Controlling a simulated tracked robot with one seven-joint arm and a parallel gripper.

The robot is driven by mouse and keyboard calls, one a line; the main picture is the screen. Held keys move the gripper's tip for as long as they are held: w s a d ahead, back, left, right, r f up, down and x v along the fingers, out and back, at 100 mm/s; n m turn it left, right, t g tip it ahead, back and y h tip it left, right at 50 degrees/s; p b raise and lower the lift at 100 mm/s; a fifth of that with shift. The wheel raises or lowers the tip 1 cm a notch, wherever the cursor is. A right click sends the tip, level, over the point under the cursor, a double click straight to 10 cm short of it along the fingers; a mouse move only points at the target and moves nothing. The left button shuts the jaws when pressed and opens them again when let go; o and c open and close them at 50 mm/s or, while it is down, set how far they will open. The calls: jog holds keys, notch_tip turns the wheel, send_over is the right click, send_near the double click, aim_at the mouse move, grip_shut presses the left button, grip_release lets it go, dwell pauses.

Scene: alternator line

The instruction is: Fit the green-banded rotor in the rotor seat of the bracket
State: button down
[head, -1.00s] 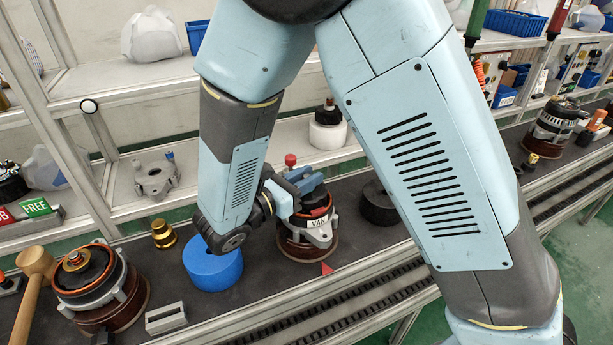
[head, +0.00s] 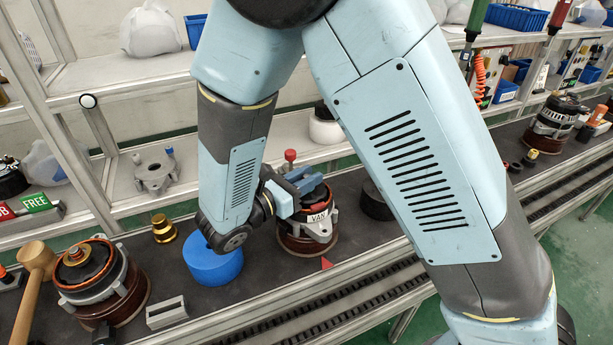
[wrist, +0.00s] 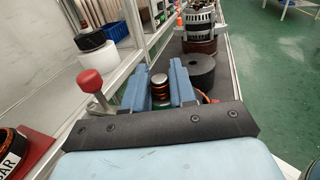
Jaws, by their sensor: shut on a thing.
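My gripper (wrist: 164,88) is shut on a rotor (wrist: 160,84) with copper-coloured windings and a silver top, standing between its blue fingers in the wrist view. A little green shows low on it, and its lower end is hidden. In the head view my gripper (head: 301,184) is right over the bracket (head: 319,218), which is labelled VAN and sits on a brown round base. The fingers hide the rotor and most of the rotor seat there. I cannot tell how deep the rotor sits.
A red-knobbed post (head: 290,157) stands close behind my gripper. A blue cylinder (head: 213,262) is left of the bracket and a black cylinder (head: 376,203) right of it. Another assembly (head: 100,278), a mallet (head: 35,275) and a grey slotted block (head: 167,312) are at the left.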

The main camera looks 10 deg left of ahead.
jog(key=shift+f, duration=0.6)
jog(key=c, duration=0.8)
grip_release()
jog(key=shift+c, duration=0.2)
jog(key=shift+f, duration=0.1)
jog(key=v, duration=1.3)
jog(key=shift+s+a, duration=0.3)
jog(key=shift+w, duration=0.1)
